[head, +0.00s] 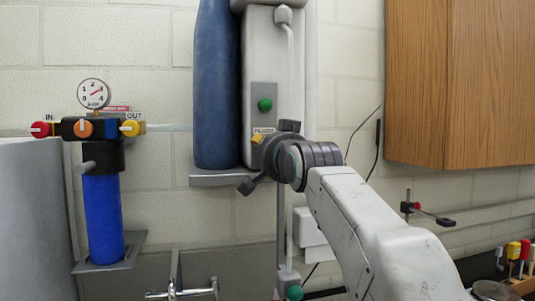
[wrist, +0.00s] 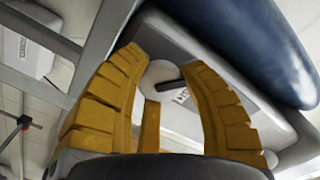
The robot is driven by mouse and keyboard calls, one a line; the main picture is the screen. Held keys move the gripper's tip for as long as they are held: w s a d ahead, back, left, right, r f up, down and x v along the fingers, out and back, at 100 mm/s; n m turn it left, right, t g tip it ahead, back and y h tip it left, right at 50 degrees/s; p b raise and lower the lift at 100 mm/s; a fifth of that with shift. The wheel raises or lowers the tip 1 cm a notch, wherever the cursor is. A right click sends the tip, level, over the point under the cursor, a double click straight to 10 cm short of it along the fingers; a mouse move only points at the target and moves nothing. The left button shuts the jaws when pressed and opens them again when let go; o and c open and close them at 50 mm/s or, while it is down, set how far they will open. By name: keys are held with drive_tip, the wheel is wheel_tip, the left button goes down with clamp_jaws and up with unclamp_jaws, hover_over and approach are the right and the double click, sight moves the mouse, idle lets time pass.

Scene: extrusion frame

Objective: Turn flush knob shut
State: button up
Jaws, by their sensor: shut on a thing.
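The flush knob (wrist: 160,73) shows in the wrist view as a pale round piece with a dark bar, between the yellow fingers of my gripper (wrist: 165,75). The fingers are shut on it from both sides and hide part of it. In the head view my gripper (head: 259,139) is at the grey unit's front, by the FLUSH label (head: 264,130). There the gripper's dark body hides the knob. I cannot tell the knob's exact turn angle.
A green knob (head: 265,104) sits just above the gripper. A blue cylinder (head: 215,90) stands close on the left. A blue filter (head: 103,215) with a gauge (head: 93,93) and coloured knobs is further left. A wooden cabinet (head: 460,85) hangs at upper right.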

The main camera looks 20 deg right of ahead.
drive_tip(key=m, duration=0.5)
drive_tip(key=shift+s+r+m, duration=0.1)
drive_tip(key=shift+r+m, duration=0.2)
drive_tip(key=shift+f+m+b, duration=0.1)
drive_tip(key=shift+m+b, duration=0.2)
drive_tip(key=shift+m, duration=1.9)
drive_tip(key=shift+c, duration=0.2)
drive_tip(key=shift+f, duration=0.1)
drive_tip(key=o, duration=0.8)
drive_tip(key=shift+d, duration=0.1)
drive_tip(key=shift+o, duration=0.7)
drive_tip(key=shift+d, duration=0.15)
drive_tip(key=shift+o, duration=1.4)
drive_tip(key=shift+f, duration=0.15)
drive_tip(key=shift+s, duration=0.15)
